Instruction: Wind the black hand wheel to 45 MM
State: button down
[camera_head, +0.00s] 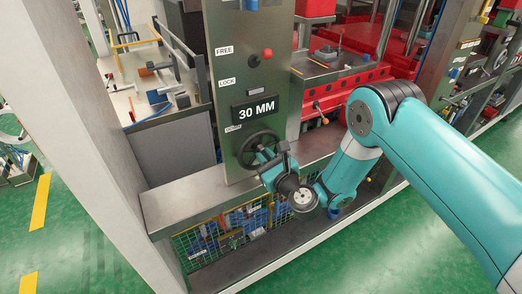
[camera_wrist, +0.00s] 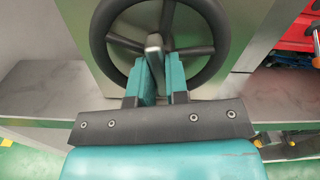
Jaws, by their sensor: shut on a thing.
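The black hand wheel (camera_head: 248,140) is mounted low on the grey steel column, below a display (camera_head: 255,108) that reads 30 MM. In the wrist view the wheel (camera_wrist: 218,22) shows its rim and spokes, cut off at the top. My gripper (camera_head: 266,156) is at the wheel's lower right part in the head view. In the wrist view my gripper (camera_wrist: 158,62) has its teal fingers closed on the grey handle (camera_wrist: 154,42) of the wheel. The fingers hide part of the handle, and my wrist hides the wheel's lower right edge in the head view.
A red knob (camera_head: 267,54) and labels FREE and LOCK sit higher on the column. A steel ledge (camera_head: 185,205) runs below the wheel, above a mesh bin (camera_head: 225,232) of parts. Red machinery (camera_head: 345,95) stands at right. Green floor is clear at front.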

jog(key=m+p, duration=0.1)
jog(key=m, duration=0.1)
jog(key=shift+m+p, duration=0.3)
jog(key=shift+m, duration=0.9)
jog(key=shift+m+p, duration=0.55)
jog(key=shift+m, duration=0.25)
jog(key=c, duration=1)
grip_release()
jog(key=shift+c, duration=0.2)
